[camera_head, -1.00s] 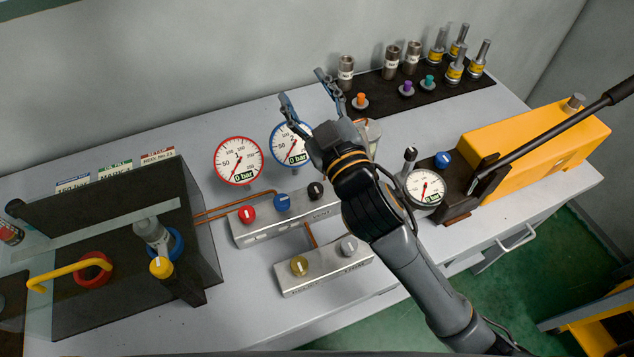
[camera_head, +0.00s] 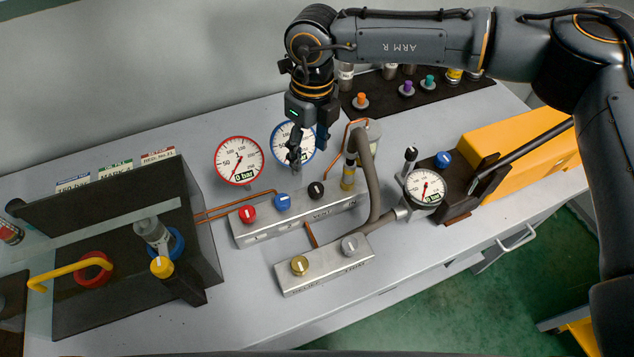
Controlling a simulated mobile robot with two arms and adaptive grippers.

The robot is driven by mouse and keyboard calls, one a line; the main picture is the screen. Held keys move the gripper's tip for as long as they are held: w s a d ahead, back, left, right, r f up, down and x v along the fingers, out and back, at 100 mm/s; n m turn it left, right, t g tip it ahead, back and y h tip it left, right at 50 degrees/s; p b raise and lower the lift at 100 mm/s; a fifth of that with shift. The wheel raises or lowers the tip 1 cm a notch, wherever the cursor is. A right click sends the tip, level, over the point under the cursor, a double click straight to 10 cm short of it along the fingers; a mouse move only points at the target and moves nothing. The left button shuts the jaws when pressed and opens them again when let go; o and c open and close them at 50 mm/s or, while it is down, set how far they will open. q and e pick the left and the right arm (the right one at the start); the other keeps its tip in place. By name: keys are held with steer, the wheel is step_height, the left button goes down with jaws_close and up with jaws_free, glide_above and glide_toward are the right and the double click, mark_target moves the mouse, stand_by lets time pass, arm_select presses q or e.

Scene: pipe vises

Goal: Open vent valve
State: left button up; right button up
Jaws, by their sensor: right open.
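The upper metal valve block (camera_head: 270,229) carries a red knob (camera_head: 247,214), a blue knob (camera_head: 282,202) and a black knob (camera_head: 316,190). The small lettering below the black knob seems to read VENT. My right gripper (camera_head: 309,152) points down above and behind this block, its fingers apart and empty. It is close above the black and blue knobs and appears not to touch them. It partly covers the blue-rimmed gauge (camera_head: 281,136). My left gripper is out of view.
A red-rimmed gauge (camera_head: 239,160) stands left of the gripper. A lower block (camera_head: 325,272) has brass and grey knobs. A grey hose (camera_head: 372,190) and a small gauge (camera_head: 425,188) are on the right, beside an orange pump (camera_head: 500,140). A dark open box (camera_head: 120,270) stands left.

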mark_target(317, 187)
steer(key=shift+h, duration=0.4)
steer(key=f+p, duration=0.1)
steer(key=f, duration=0.3)
steer(key=d+f+p, duration=0.1)
steer(key=f+p, duration=0.1)
steer(key=f, duration=0.2)
steer(key=w+f+p, duration=0.1)
steer(key=f, duration=0.3)
steer(key=shift+d+p, duration=0.2)
steer(key=shift+p, duration=0.15)
steer(key=shift+f, duration=0.65)
steer(key=c, duration=1.2)
steer(key=shift+o, duration=0.2)
